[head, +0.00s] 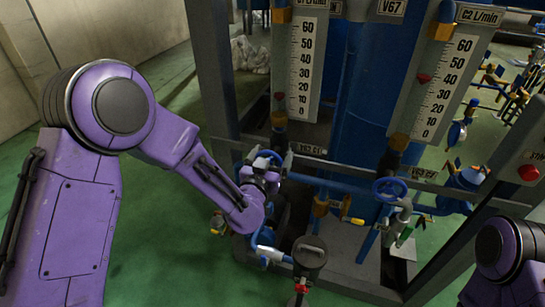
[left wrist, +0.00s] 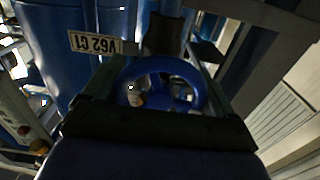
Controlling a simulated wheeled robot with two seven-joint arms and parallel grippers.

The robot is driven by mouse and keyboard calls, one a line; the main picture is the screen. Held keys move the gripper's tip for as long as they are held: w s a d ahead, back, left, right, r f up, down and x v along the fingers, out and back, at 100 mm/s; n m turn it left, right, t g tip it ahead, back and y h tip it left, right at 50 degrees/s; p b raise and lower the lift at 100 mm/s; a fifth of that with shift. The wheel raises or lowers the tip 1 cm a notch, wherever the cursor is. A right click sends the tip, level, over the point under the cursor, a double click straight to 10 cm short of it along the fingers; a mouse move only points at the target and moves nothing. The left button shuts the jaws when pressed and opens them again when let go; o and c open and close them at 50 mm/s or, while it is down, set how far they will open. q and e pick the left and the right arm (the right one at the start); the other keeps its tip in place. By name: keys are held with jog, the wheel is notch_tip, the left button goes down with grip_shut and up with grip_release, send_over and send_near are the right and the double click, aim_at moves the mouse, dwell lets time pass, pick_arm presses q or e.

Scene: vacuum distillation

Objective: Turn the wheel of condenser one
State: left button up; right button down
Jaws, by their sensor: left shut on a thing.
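The blue handwheel of condenser one (head: 268,154) sits below the left flow gauge, by a label reading V62 C1 (head: 311,149). My left gripper (head: 266,168) is at this wheel, its fingers shut on the rim. In the left wrist view, the blue wheel (left wrist: 160,66) lies between the two dark fingers (left wrist: 158,80), one on each side. The V62 C1 label (left wrist: 95,43) shows upside down beside it. The wheel's stem is mostly hidden by my gripper. My right arm shows at the lower right edge, but its gripper is out of frame.
A second blue handwheel (head: 390,189) stands to the right, under the right gauge (head: 437,85). The left gauge (head: 300,65) hangs above the gripper. Grey frame posts (head: 215,75), pipes and a round dark gauge (head: 310,252) crowd the area. Green floor (head: 165,220) is open at left.

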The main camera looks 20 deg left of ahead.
pick_arm(q)
jog(key=n+b, duration=0.1)
jog(key=n, duration=0.3)
jog(key=shift+n, duration=0.4)
jog(key=n+b, duration=0.2)
jog(key=n, duration=0.2)
jog(key=shift+n, duration=0.3)
jog(key=n+b, duration=0.2)
jog(key=n, duration=0.3)
jog(key=shift+n+b, duration=0.65)
jog(key=shift+n, duration=0.95)
